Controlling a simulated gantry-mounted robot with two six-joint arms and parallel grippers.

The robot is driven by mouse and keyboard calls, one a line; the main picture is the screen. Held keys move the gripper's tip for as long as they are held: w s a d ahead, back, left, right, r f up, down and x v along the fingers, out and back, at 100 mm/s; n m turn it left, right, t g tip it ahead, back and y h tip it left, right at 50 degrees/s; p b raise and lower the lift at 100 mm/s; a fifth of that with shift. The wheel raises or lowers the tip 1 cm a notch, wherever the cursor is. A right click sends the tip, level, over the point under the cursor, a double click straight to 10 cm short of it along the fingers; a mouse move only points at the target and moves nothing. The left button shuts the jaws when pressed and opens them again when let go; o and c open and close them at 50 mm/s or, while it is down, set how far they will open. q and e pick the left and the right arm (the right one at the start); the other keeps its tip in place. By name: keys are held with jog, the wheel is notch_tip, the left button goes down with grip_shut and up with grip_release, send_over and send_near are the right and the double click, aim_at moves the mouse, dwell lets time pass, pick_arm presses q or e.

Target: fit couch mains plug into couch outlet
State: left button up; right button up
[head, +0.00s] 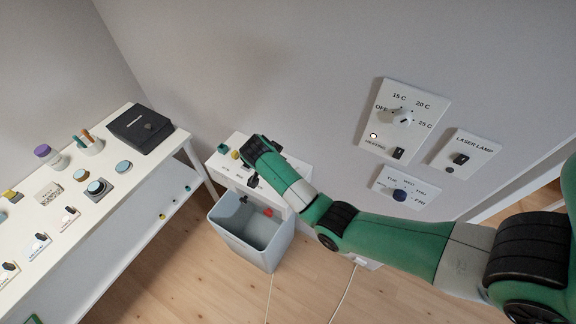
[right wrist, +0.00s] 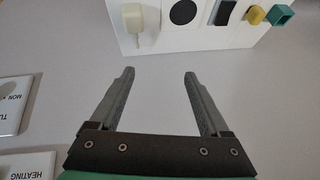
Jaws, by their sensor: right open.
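My right gripper (right wrist: 158,74) is open and empty in the right wrist view, with bare wall between its fingers. In the head view the right gripper (head: 252,168) is over the small white wall shelf (head: 296,167), and its fingers are hard to make out. A cream block with a narrower stub (right wrist: 139,22) is at the shelf edge beyond the fingertips, apart from them; it may be the plug, but I cannot tell for sure. I cannot clearly identify the outlet. A pale piece (head: 368,263) shows partly under my right arm. My left gripper is not in view.
The shelf also carries a black disc (right wrist: 183,12), a black block (right wrist: 225,12), a yellow block (right wrist: 255,16) and a teal cube (right wrist: 281,14). A grey bin (head: 232,236) stands below. Wall panels (head: 430,105) are right; a cluttered white table (head: 120,198) is left.

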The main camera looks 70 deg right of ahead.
jog(key=s+a+f+n+g+y, duration=0.1)
jog(key=s+a+f+y, duration=0.1)
jog(key=a+f, duration=0.1)
jog(key=shift+s+g, duration=0.3)
jog(key=shift+s, duration=0.1)
jog(key=b+x, duration=0.2)
jog(key=x, duration=0.3)
jog(key=shift+d+f+b, duration=0.1)
jog(key=shift+f+b, duration=0.3)
jog(key=shift+d+f, duration=0.15)
jog(key=shift+f, duration=0.05)
jog(key=shift+w+f, duration=0.1)
jog(key=b+x, duration=0.3)
jog(key=x, duration=0.2)
jog(key=shift+d, duration=0.25)
